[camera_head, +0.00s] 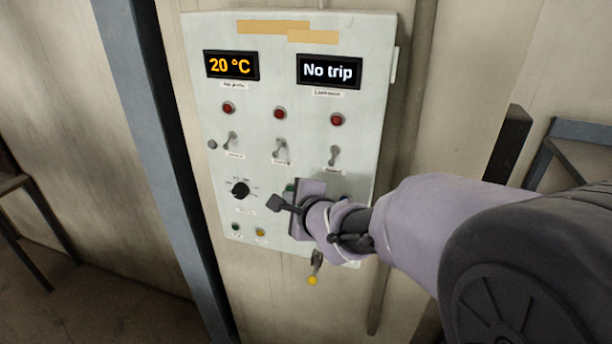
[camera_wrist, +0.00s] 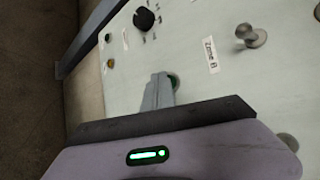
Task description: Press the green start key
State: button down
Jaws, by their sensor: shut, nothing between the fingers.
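The green start key (camera_wrist: 174,82) shows in the wrist view, partly covered by my fingers. A bit of green (camera_head: 289,189) at the edge of my gripper in the head view looks like the same key. My gripper (camera_wrist: 158,92) is shut and empty, its fingertips pointing at the panel right beside the key. I cannot tell whether they touch it. In the head view my wrist hides the fingertips and most of the key. The pale control panel (camera_head: 215,120) is mounted upright.
The panel carries a "20 °C" display (camera_head: 231,65), a "No trip" display (camera_head: 329,71), red lamps, toggle switches and a black rotary knob (camera_head: 240,190). Small dark (camera_head: 236,226) and yellow (camera_head: 260,232) buttons sit lower left. A yellow-tipped lever (camera_head: 313,279) hangs below the panel.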

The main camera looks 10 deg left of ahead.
jog(key=shift+w, duration=0.1)
dwell(0.5)
jog(key=shift+s+b, duration=0.45)
jog(key=shift+s, duration=0.4)
jog(key=shift+s+a+b, duration=0.15)
jog(key=shift+s+b, duration=0.9)
jog(key=shift+s, duration=0.2)
jog(key=shift+s+a+b, duration=0.1)
jog(key=shift+s+b, duration=0.9)
jog(key=shift+s, duration=0.2)
